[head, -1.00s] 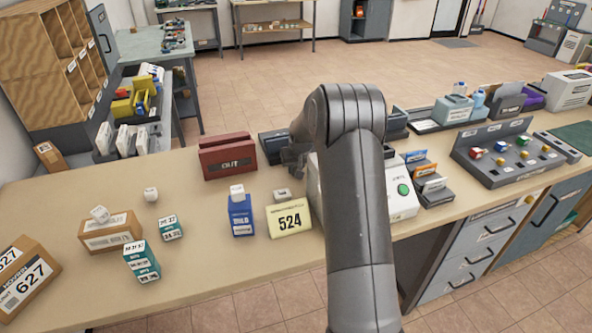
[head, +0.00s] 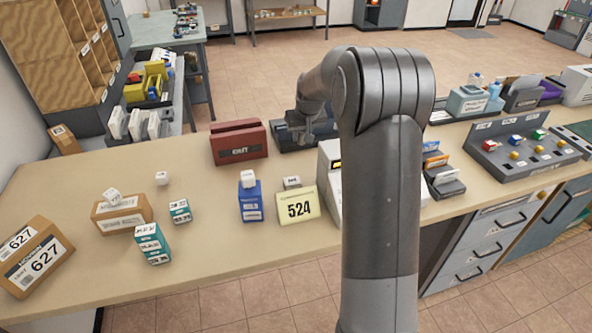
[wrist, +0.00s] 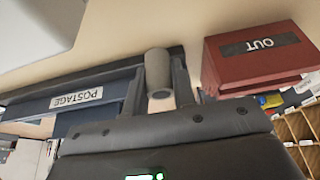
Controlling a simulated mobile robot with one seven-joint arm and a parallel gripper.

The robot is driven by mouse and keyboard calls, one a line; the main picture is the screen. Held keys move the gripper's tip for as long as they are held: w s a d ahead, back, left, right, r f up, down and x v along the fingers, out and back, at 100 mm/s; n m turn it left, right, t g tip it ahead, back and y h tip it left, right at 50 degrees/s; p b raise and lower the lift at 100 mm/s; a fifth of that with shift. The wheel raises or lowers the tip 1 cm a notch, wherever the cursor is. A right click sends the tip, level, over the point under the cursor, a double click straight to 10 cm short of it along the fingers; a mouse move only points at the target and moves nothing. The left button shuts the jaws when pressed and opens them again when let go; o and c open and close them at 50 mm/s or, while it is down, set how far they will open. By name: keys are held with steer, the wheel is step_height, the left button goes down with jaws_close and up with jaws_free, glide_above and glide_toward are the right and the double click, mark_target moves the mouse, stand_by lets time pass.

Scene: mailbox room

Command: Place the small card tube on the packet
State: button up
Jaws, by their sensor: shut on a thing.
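My gripper (wrist: 158,88) is shut on the small card tube (wrist: 157,70), a short grey-brown cylinder between the two fingers in the wrist view. In the head view my gripper (head: 300,132) hangs over the back of the counter, right of the red OUT box (head: 239,143); the tube cannot be made out there. A brown labelled box (head: 120,221), possibly the packet, lies at the counter's left with a white cube (head: 112,196) on top. A larger brown 627 box (head: 38,262) lies farther left. I cannot tell for sure which is the packet.
Teal boxes (head: 152,243), a blue box (head: 250,205) topped by a white cube, and a yellow 524 block (head: 299,207) stand on the counter (head: 215,250). A dark POSTAGE tray (wrist: 75,100) is beside my gripper. The front of the counter has bare room.

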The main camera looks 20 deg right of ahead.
steer(key=s+a+r+n, duration=0.1)
steer(key=s+a, duration=0.4)
steer(key=s, duration=0.1)
glide_above(292, 180)
steer(key=shift+n, duration=0.3)
step_height(292, 180, down, 6)
steer(key=shift+s+r, duration=0.1)
steer(key=shift+r, duration=0.15)
steer(key=shift+f, duration=2.05)
steer(key=o, duration=1)
steer(key=shift+f, duration=0.1)
steer(key=shift+c, duration=0.2)
